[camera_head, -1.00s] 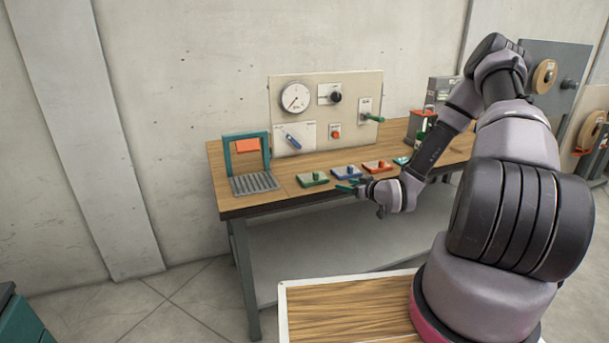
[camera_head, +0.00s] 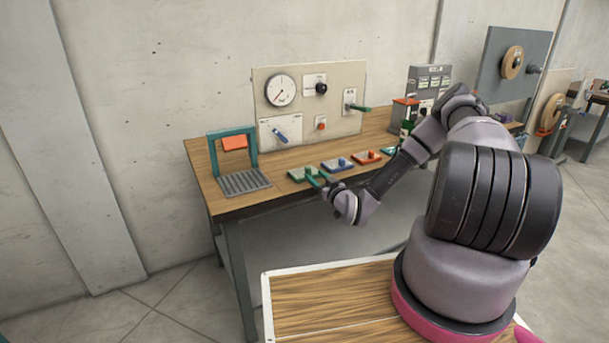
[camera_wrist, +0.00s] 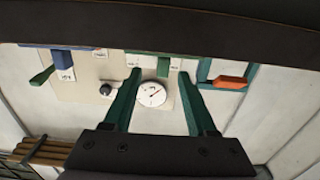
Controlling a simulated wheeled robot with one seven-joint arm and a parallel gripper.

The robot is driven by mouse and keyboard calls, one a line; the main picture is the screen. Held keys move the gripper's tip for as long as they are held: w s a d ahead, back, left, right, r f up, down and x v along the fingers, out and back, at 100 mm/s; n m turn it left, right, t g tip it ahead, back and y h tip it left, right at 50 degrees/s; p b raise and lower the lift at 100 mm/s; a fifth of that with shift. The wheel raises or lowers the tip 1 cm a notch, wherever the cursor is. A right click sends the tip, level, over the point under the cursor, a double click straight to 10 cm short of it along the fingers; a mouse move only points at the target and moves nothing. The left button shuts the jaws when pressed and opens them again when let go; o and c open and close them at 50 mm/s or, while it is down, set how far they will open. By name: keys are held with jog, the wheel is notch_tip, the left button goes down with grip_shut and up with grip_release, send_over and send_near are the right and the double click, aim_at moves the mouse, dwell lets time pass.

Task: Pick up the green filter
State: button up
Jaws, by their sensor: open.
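The green filter (camera_head: 303,174) is a flat green plate with a raised knob, lying on the wooden workbench at the left end of a row of similar coloured pieces. My gripper (camera_head: 318,181) is at the bench's front edge, just right of and in front of the green filter; in the head view I cannot tell if they touch. In the wrist view my gripper (camera_wrist: 158,74) is open, its two green fingers apart with nothing held between them. A green strip (camera_wrist: 160,57), apparently the filter's edge, shows beyond the fingertips there.
Blue (camera_head: 337,164), red (camera_head: 367,157) and further green (camera_head: 391,150) pieces sit to the right in the row. A slotted grey tray (camera_head: 244,182) under a teal frame (camera_head: 212,157) stands at left. A gauge panel (camera_head: 346,110) rises behind.

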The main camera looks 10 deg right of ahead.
aim_at(310, 170)
jog(key=x, duration=0.4)
jog(key=shift+w+a+r, duration=0.2)
jog(key=shift+w+a, duration=0.05)
jog(key=shift+a, duration=0.05)
grip_shut()
jog(key=shift+r, duration=0.15)
